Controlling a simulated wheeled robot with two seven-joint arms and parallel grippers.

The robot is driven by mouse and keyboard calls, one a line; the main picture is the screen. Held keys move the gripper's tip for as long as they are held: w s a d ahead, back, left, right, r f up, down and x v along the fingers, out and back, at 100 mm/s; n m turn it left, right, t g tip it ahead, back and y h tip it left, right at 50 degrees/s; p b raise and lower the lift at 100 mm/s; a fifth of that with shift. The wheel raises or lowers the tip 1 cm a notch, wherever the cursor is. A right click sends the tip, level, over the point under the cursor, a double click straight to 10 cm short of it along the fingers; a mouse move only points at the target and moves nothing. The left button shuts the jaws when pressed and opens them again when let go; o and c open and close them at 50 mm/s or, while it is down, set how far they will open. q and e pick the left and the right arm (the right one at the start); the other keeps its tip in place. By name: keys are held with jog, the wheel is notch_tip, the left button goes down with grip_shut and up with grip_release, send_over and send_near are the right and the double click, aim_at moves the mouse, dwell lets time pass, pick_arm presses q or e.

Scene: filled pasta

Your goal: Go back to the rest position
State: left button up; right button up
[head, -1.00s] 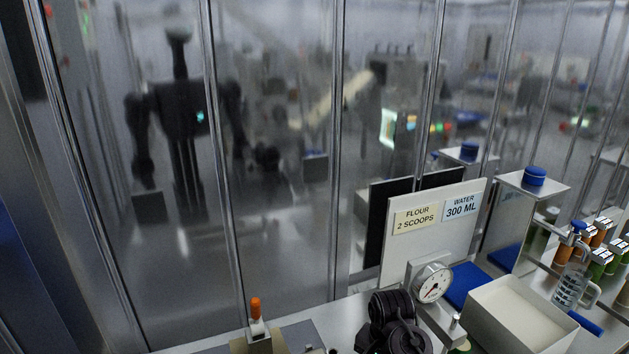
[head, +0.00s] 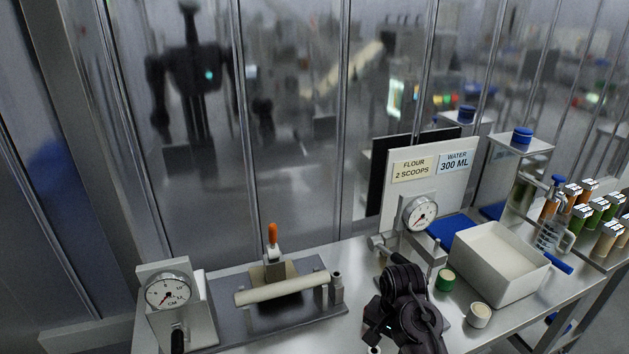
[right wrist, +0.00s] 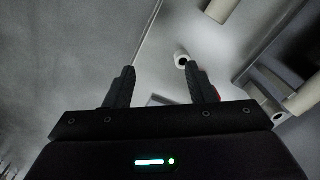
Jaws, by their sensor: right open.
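My right arm shows as a black folded arm at the bottom centre-right of the head view, in front of the bench. In the right wrist view my right gripper (right wrist: 160,88) has its two black fingers spread apart with nothing between them. A small white cylindrical thing shows just beyond the right finger, apart from it as far as I can tell. My left gripper is not in view.
The steel bench (head: 365,300) carries a dial gauge box (head: 167,292), a roller (head: 285,289), a second dial (head: 420,214), a white bin (head: 498,280), a green-sided cup (head: 445,281) and a pale cup (head: 478,315). Glass panels stand behind. Several colored containers (head: 583,215) are at right.

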jog(key=s+d+r+n+t, duration=0.2)
jog(key=s+n, duration=0.3)
jog(key=s, duration=0.4)
jog(key=s+d+r+n+t, duration=0.15)
jog(key=s+n, duration=0.25)
jog(key=s, duration=0.6)
notch_tip(320, 180, down, 36)
jog(key=s+g+b, duration=0.1)
jog(key=g+b, duration=0.1)
jog(key=b, duration=0.4)
pick_arm(q)
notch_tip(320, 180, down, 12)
jog(key=b, duration=0.5)
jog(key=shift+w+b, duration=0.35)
jog(key=shift+b, duration=0.05)
pick_arm(e)
jog(key=s+d+f, duration=0.2)
jog(key=s+f, duration=0.8)
jog(key=f, duration=0.2)
jog(key=s+d+f, duration=0.2)
jog(key=s+f, duration=0.8)
jog(key=f, duration=0.2)
jog(key=shift+f+n+g, duration=0.3)
jog(key=shift+n+g, duration=0.05)
jog(key=shift+n, duration=0.05)
